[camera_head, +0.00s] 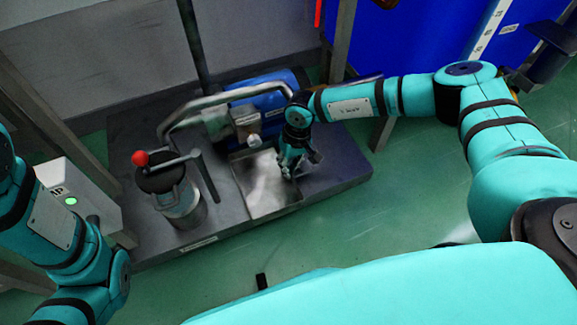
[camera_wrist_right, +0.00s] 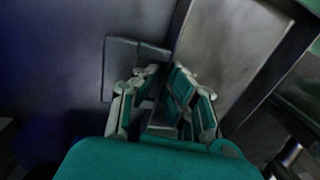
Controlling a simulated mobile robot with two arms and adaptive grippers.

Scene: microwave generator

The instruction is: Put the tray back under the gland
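A shiny metal tray (camera_head: 262,186) lies at the front edge of the dark pump base in the head view, just in front of the blue motor (camera_head: 262,92). It looks flat. My right gripper (camera_head: 290,172) points down at the tray's right side. In the right wrist view its fingers (camera_wrist_right: 164,75) are close together, with a thin dark edge of the tray (camera_wrist_right: 225,45) between them; the exact contact is partly hidden by the fingers. I cannot clearly make out the gland among the pump parts. My left arm shows at lower left; its gripper is out of view.
A metal cylinder with a red-knobbed lever (camera_head: 180,195) stands left of the tray. A bent pipe (camera_head: 215,100) arches behind it. A grey box with a green light (camera_head: 75,195) is at left. Green floor (camera_head: 400,205) is clear at right.

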